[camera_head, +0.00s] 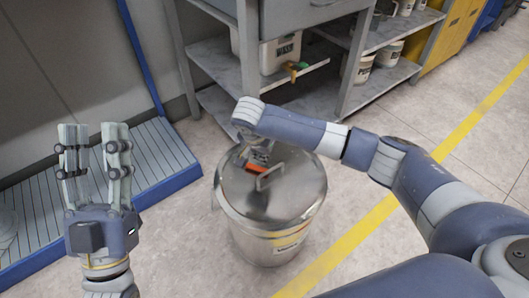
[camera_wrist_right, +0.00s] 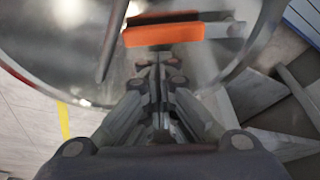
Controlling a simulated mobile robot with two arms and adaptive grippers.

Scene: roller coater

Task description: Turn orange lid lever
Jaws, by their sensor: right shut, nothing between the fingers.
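The orange lid lever (camera_head: 256,168) is on top of a round metal drum with a shiny lid (camera_head: 290,192). In the right wrist view the orange lever (camera_wrist_right: 163,34) lies crosswise just beyond the fingertips of my right gripper (camera_wrist_right: 160,66). That gripper's fingers are closed together with nothing between them. Whether they touch the lever, I cannot tell. In the head view my right arm hides part of the right gripper (camera_head: 257,152) above the lid. My left gripper (camera_head: 94,132) is open and empty, raised at the left, away from the drum.
A metal handle (camera_head: 270,177) stands on the lid beside the lever. Behind the drum is a grey shelf unit (camera_head: 352,70) with a white container (camera_head: 282,52) and buckets (camera_head: 364,68). A blue-edged grated platform (camera_head: 160,160) is at the left. Floor right of the drum is clear.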

